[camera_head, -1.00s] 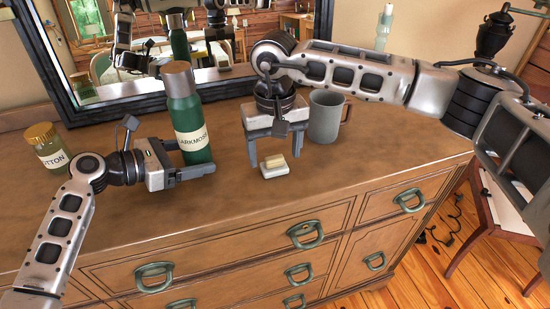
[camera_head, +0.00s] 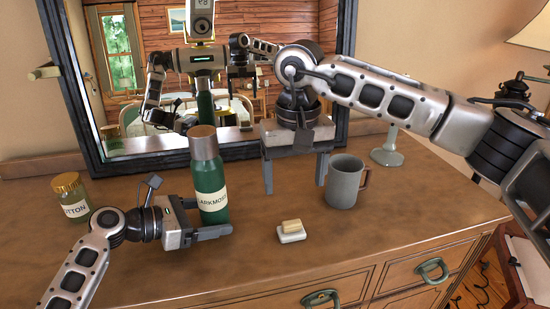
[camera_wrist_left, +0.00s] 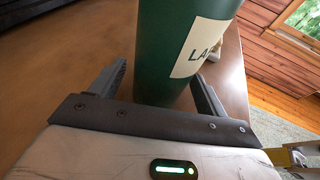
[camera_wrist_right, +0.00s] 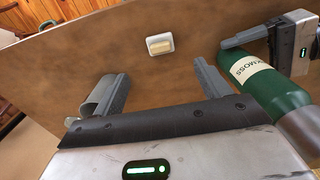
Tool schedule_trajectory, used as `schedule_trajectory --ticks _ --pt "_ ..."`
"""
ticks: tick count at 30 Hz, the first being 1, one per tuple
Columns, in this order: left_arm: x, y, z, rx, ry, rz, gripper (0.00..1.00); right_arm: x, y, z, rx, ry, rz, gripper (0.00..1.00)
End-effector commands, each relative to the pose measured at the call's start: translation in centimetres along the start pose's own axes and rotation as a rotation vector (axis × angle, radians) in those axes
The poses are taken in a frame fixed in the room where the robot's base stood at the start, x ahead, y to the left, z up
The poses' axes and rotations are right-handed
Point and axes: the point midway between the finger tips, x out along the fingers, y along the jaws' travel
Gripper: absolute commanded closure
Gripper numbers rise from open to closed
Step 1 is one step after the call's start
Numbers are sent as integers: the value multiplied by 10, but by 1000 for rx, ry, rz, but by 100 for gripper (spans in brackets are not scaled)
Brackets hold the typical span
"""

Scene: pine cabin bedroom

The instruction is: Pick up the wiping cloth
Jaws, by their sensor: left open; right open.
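No wiping cloth can be made out in any view. My left gripper (camera_head: 208,220) is open low at the green bottle (camera_head: 208,180), with its fingers on either side of the bottle; in the left wrist view the bottle (camera_wrist_left: 178,50) stands between them, and I cannot tell whether they touch it. My right gripper (camera_head: 295,184) is open and empty, pointing down above the dresser top, left of the grey mug (camera_head: 344,184) and behind a small white dish with a pale yellow block (camera_head: 291,230). That dish (camera_wrist_right: 160,45) also shows ahead of the right wrist camera.
The wooden dresser top (camera_head: 250,265) carries everything. A jar with a gold lid (camera_head: 72,196) stands at the left. A black-framed mirror (camera_head: 345,60) rises behind, and a pale glass stand (camera_head: 387,150) is behind the mug. The front centre is clear.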

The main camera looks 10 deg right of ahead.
Motion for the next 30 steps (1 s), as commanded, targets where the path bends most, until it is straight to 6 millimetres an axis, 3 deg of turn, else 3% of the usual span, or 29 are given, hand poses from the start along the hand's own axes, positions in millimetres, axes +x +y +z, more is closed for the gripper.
schedule_trajectory --ticks 7,16,25,30 --pt "0 0 0 0 0 0 25 8 6 2 0 -3 2 25" --pt "0 0 0 0 0 0 25 57 6 2 0 -3 1 25" --pt "0 0 0 0 0 0 25 78 4 0 0 -3 1 25" --pt "0 0 0 0 0 0 25 102 0 -4 1 -5 2 25"
